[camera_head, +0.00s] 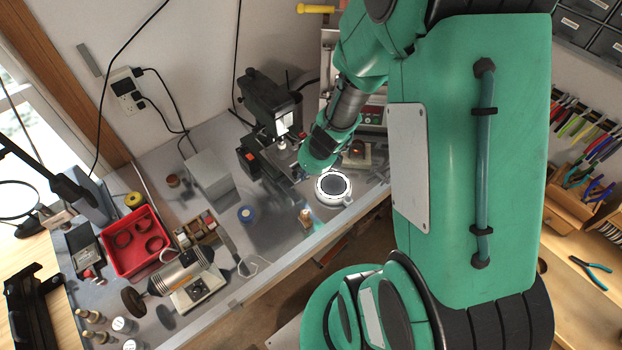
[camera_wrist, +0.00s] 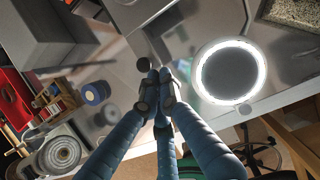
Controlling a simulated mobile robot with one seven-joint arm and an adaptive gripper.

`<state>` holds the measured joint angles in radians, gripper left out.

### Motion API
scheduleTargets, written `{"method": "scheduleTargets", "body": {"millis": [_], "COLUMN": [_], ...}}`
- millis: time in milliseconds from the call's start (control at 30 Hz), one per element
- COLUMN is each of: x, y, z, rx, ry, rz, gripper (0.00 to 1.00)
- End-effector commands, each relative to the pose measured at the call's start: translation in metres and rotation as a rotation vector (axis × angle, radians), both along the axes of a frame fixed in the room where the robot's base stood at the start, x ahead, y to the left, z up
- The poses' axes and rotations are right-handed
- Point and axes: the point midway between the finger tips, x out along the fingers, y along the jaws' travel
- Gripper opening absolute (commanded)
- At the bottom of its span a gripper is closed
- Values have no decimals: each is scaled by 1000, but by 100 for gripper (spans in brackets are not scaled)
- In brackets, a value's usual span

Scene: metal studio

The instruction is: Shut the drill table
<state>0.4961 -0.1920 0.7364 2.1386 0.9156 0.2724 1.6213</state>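The dark drill press (camera_head: 268,102) stands at the back of the grey workbench, with a lit white panel on its front. A dark flat part below its head, likely the drill table (camera_head: 278,164), is partly covered by my green arm. I cannot tell its exact position. My wrist hangs just right of and in front of the drill press in the head view, and hides the fingers there. In the wrist view my gripper (camera_wrist: 157,82) has its blue fingers drawn together at the dark tips, over the bench. Nothing shows between them.
A bright ringed disc (camera_head: 333,187) lies near the bench's front edge, right of my gripper in the wrist view.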

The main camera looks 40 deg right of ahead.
Motion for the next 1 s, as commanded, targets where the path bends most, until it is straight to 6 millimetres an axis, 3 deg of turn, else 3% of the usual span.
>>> {"method": "scheduleTargets", "body": {"millis": [200, 600, 1000], "x": [12, 11, -15], "y": [1, 0, -4], "z": [0, 0, 1], "rx": [1, 1, 0], "ry": [0, -1, 0], "rz": [-1, -1, -3], "gripper": [0, 0, 0]}}
